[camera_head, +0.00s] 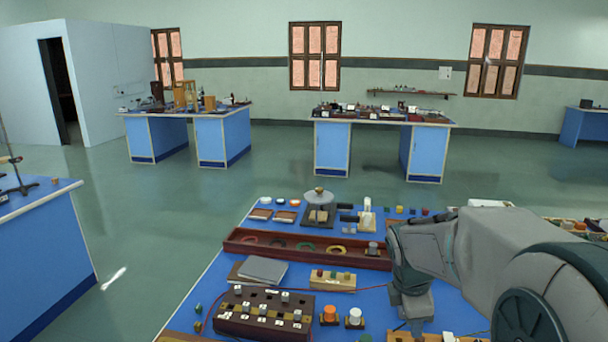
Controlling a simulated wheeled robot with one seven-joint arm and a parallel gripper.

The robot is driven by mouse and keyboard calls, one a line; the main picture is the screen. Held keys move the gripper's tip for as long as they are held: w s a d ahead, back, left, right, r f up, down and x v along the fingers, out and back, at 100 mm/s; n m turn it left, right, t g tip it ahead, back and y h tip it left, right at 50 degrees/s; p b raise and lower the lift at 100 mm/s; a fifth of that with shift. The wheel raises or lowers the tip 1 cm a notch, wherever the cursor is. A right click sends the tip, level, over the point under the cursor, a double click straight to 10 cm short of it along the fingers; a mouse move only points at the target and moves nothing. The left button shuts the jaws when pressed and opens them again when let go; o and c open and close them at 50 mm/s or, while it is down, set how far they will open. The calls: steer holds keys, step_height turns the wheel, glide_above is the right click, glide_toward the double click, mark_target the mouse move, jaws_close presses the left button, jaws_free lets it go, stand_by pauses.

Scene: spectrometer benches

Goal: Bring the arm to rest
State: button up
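My arm (490,250) reaches in from the right edge of the head view over the near blue bench. It is bent at the wrist, and its end points down toward the bench top. My gripper (416,326) is low over the bench near the bottom of the picture. Its fingers are too small and unclear to tell whether they are open, shut or holding something. The arm hides part of the bench's right side.
The near bench (215,283) is crowded: a dark socket block (235,325), a long wooden tray (235,246), a grey book (263,269), and orange-topped (329,314) and white-topped (355,316) pieces left of my gripper. Other blue benches stand beyond open green floor (170,210).

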steer(key=s+a+r+m+t+y, duration=0.1)
steer(key=s+a+m, duration=0.6)
steer(key=s+m, duration=0.8)
steer(key=shift+s+a+m+y, duration=0.2)
steer(key=shift+s+m+y, duration=0.15)
steer(key=shift+m+y, duration=0.6)
